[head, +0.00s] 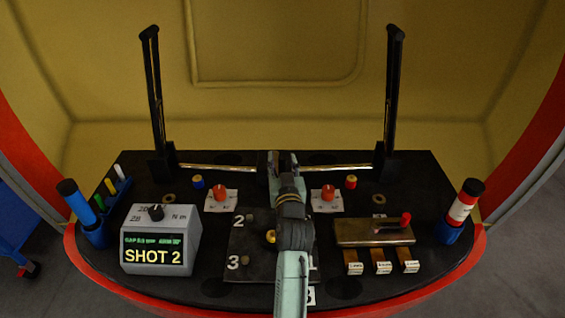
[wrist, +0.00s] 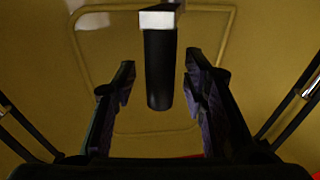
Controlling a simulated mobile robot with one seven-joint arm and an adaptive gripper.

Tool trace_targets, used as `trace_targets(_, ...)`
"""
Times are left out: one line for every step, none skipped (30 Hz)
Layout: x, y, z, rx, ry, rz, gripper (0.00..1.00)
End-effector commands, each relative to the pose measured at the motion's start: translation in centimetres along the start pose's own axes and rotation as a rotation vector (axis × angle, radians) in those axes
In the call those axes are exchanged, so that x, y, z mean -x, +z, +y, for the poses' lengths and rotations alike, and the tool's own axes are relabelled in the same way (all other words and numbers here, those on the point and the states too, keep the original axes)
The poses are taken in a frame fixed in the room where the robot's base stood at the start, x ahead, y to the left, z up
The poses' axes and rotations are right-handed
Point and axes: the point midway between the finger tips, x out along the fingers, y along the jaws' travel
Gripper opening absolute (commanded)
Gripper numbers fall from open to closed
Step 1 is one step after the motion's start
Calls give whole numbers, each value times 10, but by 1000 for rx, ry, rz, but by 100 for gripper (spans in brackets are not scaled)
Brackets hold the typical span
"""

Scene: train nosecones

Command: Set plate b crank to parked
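A dark plate (head: 245,235) with pale numbers lies at the middle of the console, and a "B" label (head: 310,294) shows at its front edge. My arm covers part of this plate. My gripper (head: 283,158) is at the back middle of the console, near the metal cross rod. In the wrist view my gripper (wrist: 158,88) is open, with a finger on each side. A black cylindrical handle (wrist: 160,75) under a pale metal block (wrist: 158,19) shows between the fingers, with a visible gap on both sides. It looks like a crank handle. How deep it sits between the fingers is unclear.
Two tall black posts (head: 155,95) (head: 390,95) rise at the back. A grey "SHOT 2" box (head: 160,242) stands left. Red knobs (head: 219,192) (head: 328,193) flank my arm. A tan block with a red-tipped lever (head: 375,232) is at right.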

Motion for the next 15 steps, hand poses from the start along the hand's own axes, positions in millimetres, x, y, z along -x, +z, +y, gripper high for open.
trace_targets(0,0,0,0,0,0,36)
trace_targets(0,0,0,0,0,0,34)
trace_targets(0,0,0,0,0,0,31)
trace_targets(0,0,0,0,0,0,29)
trace_targets(0,0,0,0,0,0,27)
trace_targets(0,0,0,0,0,0,24)
trace_targets(0,0,0,0,0,0,22)
trace_targets(0,0,0,0,0,0,20)
trace_targets(0,0,0,0,0,0,18)
trace_targets(0,0,0,0,0,0,16)
trace_targets(0,0,0,0,0,0,14)
trace_targets(0,0,0,0,0,0,11)
trace_targets(0,0,0,0,0,0,9)
trace_targets(0,0,0,0,0,0,7)
trace_targets(0,0,0,0,0,0,4)
